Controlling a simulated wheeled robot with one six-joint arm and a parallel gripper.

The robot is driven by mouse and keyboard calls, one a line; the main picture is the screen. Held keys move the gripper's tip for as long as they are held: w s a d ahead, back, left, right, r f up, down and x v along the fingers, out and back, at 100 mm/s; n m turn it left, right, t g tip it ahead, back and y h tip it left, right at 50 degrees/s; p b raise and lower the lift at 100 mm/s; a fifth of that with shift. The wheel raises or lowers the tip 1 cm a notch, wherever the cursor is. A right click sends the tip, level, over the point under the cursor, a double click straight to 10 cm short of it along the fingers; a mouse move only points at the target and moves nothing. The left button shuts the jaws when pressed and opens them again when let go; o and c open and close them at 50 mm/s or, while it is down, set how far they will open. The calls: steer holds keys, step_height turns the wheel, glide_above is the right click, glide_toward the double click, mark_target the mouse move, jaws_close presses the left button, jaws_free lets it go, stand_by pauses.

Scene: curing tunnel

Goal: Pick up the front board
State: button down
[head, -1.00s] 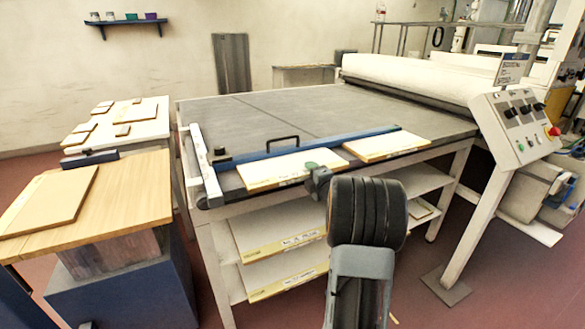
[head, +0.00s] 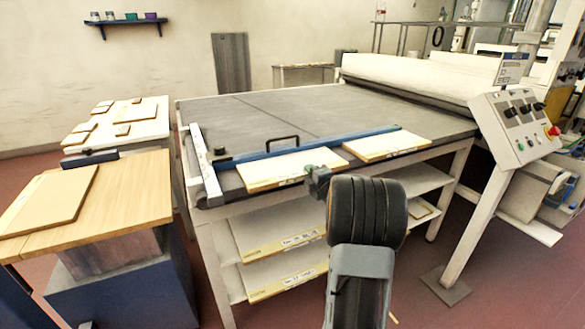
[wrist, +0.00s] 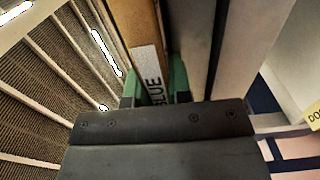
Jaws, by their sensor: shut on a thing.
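The front board (head: 285,167) is a pale flat panel with a yellowish front edge. It lies on the near edge of the grey belt table, in front of the blue bar. My gripper (head: 312,174) is at its front edge, right of the middle, with a green fingertip showing on top of the board. In the wrist view my gripper (wrist: 155,88) is shut on the board's edge (wrist: 143,30), between two green finger pads. A white label reading "BLUE" shows there, partly hidden. I cannot see clearly whether the board is lifted off the belt.
A second board (head: 385,145) lies to the right on the belt table (head: 330,115). The blue bar (head: 300,150) with a black handle runs behind both boards. Shelves below hold more boards (head: 275,232). A wooden table (head: 135,190) stands left, a control panel (head: 515,125) right.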

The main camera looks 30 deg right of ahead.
steer(key=shift+r, duration=0.15)
steer(key=shift+r, duration=0.55)
step_height(320, 180, up, 2)
steer(key=shift+s+r+p, duration=0.1)
steer(key=shift+r+p, duration=0.1)
steer(key=shift+p, duration=0.15)
steer(key=s+d+r+p, duration=0.2)
steer(key=s+d+r, duration=0.1)
steer(key=s+r, duration=0.6)
steer(key=shift+s+r, duration=0.15)
steer(key=shift+s, duration=2.1)
